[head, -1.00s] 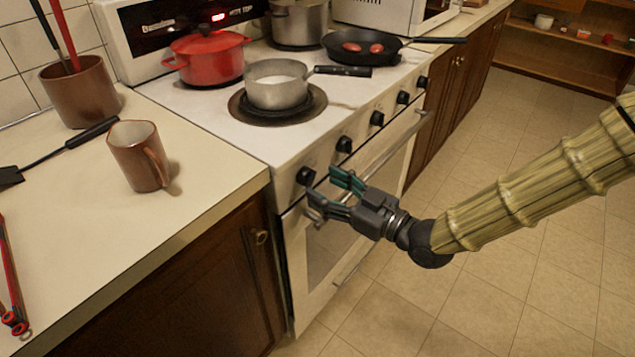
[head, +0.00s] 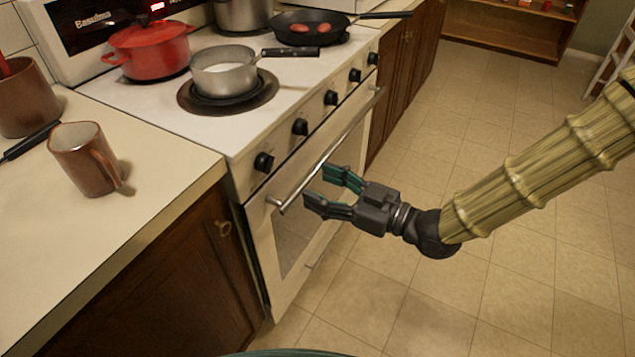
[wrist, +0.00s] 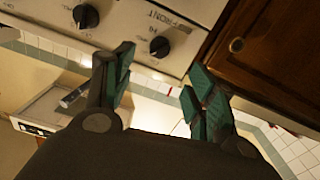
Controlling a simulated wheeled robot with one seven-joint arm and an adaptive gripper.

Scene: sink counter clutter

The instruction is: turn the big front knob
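The stove's front panel carries a row of black knobs. The nearest knob (head: 264,162) is at the panel's left end, beside the counter. In the wrist view the knob by the printed word FRONT (wrist: 160,46) sits just beyond the fingertips, with another knob (wrist: 86,16) to its left. The knobs look similar in size. My gripper (head: 317,187) is open and empty, with teal fingers apart. It is in front of the oven door, right of and lower than the nearest knob, and touches no knob. In the wrist view my gripper (wrist: 160,66) has its fingers spread below the FRONT knob.
The oven door handle (head: 330,155) juts out below the knobs, close to my fingertips. A saucepan (head: 224,74), a red pot (head: 150,48) and a skillet (head: 310,28) stand on the stove. A brown mug (head: 82,160) stands on the counter. The floor right of the stove is clear.

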